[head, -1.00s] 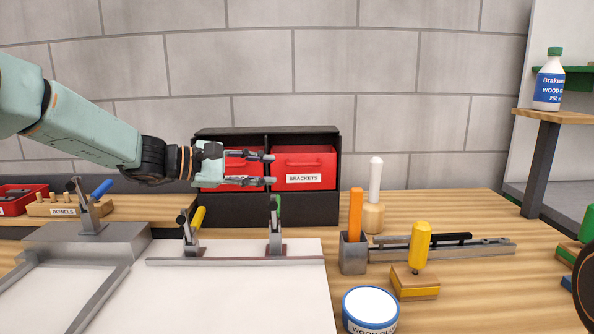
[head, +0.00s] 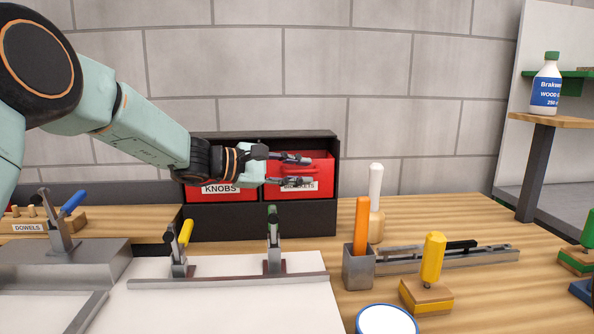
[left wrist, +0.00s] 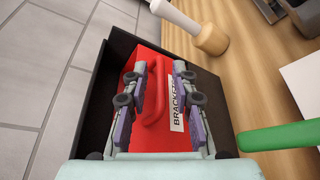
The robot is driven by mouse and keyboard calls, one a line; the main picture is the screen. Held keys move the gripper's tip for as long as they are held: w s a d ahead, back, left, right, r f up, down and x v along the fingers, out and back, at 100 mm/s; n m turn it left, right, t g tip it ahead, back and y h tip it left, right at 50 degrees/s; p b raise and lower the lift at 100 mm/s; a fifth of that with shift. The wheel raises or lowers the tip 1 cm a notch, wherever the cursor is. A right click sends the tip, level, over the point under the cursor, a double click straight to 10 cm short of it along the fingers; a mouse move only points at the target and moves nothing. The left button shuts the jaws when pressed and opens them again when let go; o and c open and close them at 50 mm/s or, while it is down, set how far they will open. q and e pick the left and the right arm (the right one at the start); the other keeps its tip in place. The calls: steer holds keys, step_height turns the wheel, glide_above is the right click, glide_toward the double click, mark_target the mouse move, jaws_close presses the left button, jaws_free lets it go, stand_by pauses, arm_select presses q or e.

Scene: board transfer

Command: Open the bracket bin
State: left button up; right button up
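The red bracket bin (head: 324,172) sits in the right compartment of a dark two-bay cabinet (head: 262,222). Its white label is partly hidden behind my left gripper in the head view. My left gripper (head: 309,171) is in front of this bin, fingers apart and pointing right in the head view. In the left wrist view the open fingers (left wrist: 165,66) lie over the bin's red front (left wrist: 150,138), with the red loop handle (left wrist: 157,100) between them. I cannot tell whether they touch the handle. My right gripper is out of view.
A red knobs bin (head: 221,194) fills the left compartment. Toggle clamps with yellow (head: 185,233) and green (head: 272,217) handles stand before the cabinet. A grey holder (head: 358,267) with an orange handle and a white-handled tool (head: 376,190) stand to the right.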

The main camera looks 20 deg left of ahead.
arm_select(q)
steer(key=shift+w+d+f, duration=0.15)
steer(key=shift+w+d, duration=0.1)
steer(key=shift+d, duration=0.2)
steer(key=shift+c, duration=1.4)
steer(key=shift+s+a, duration=0.25)
steer(key=shift+a, duration=0.2)
jaws_close()
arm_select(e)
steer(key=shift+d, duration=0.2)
arm_select(q)
steer(key=shift+d, duration=0.1)
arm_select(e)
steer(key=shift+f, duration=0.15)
